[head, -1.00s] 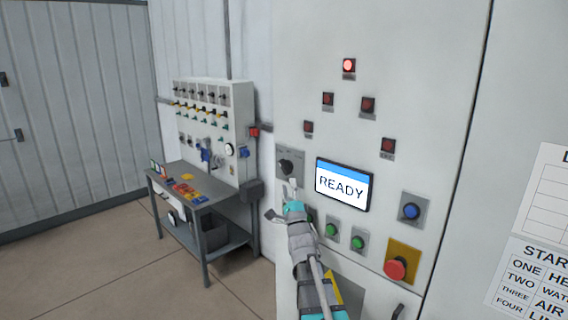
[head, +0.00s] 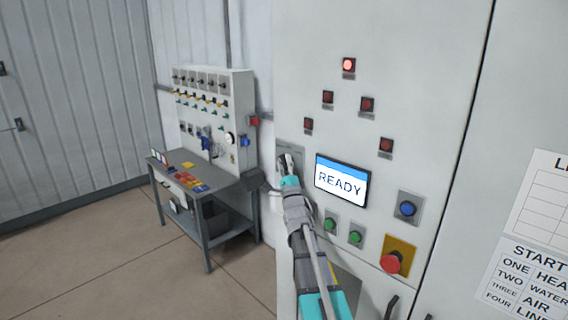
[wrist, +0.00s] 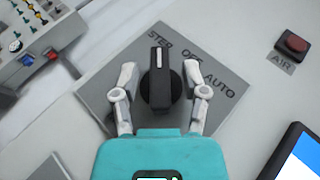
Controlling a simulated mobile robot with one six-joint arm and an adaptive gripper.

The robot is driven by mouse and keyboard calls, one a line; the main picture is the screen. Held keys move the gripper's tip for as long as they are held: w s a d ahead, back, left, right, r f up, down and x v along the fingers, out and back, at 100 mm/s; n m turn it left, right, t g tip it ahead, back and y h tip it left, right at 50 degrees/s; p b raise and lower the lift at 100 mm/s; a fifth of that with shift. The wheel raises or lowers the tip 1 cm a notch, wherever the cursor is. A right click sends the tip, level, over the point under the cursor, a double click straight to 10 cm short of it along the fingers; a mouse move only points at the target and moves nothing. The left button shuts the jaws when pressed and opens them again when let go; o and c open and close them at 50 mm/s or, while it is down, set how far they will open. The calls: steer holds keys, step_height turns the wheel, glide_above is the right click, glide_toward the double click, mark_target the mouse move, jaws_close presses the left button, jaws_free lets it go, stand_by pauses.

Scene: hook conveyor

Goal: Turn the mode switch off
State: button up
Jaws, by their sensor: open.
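The mode switch is a black knob (wrist: 161,95) with a white pointer line, on a grey plate (wrist: 100,88) marked STEP, OFF and AUTO. In the wrist view its pointer aims straight up at STEP; OFF is to the right of it. My gripper (wrist: 161,72) is open, with one finger on each side of the knob and a small gap showing on both sides. In the head view, my gripper (head: 287,164) is at the switch plate (head: 290,147) and hides most of the knob.
A READY screen (head: 342,181) is right of the switch. Green buttons (head: 330,225), a blue button (head: 407,208) and a red mushroom button (head: 392,262) sit below and right. Red lamps or buttons are above. A workbench (head: 205,195) stands to the left.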

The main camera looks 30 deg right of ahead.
jaws_close()
